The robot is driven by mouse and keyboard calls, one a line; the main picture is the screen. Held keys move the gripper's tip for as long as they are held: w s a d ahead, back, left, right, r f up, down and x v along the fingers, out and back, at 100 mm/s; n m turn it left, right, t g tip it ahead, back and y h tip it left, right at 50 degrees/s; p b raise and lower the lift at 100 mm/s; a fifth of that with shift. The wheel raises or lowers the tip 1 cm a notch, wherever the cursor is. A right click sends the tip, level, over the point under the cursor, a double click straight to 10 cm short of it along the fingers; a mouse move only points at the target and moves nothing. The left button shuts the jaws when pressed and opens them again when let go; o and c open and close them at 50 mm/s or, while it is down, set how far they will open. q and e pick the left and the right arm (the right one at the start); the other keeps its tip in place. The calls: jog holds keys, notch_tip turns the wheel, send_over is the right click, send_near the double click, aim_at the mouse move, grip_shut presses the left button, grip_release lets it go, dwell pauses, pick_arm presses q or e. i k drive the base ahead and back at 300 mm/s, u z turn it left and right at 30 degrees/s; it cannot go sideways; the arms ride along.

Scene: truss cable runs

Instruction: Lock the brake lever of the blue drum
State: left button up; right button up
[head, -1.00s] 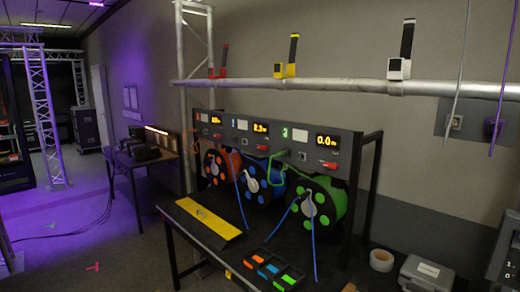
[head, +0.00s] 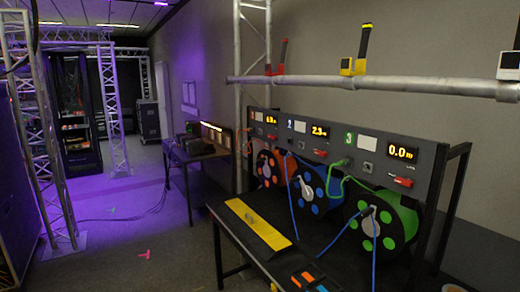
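The blue drum (head: 309,193) sits between the orange-red drum (head: 268,168) and the green drum (head: 399,222) under a dark panel. Its red brake lever (head: 320,153) shows small on the panel above it, below the display (head: 319,132) that seems to read 2.3 m. The lever is too small to tell whether it is locked. A blue cable hangs from the blue drum's front. Similar red levers show above the orange-red drum (head: 272,136) and the green drum (head: 403,182). Neither of my grippers is in view.
A black table (head: 318,236) with a yellow plate (head: 258,224) and coloured blocks (head: 309,281) stands before the drums. Open floor (head: 150,235) lies to the left, with a second table (head: 190,154) behind.

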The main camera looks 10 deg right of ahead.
aim_at(321, 154)
jog(key=u, duration=0.65)
jog(key=i, duration=1.3)
jog(key=z, duration=0.05)
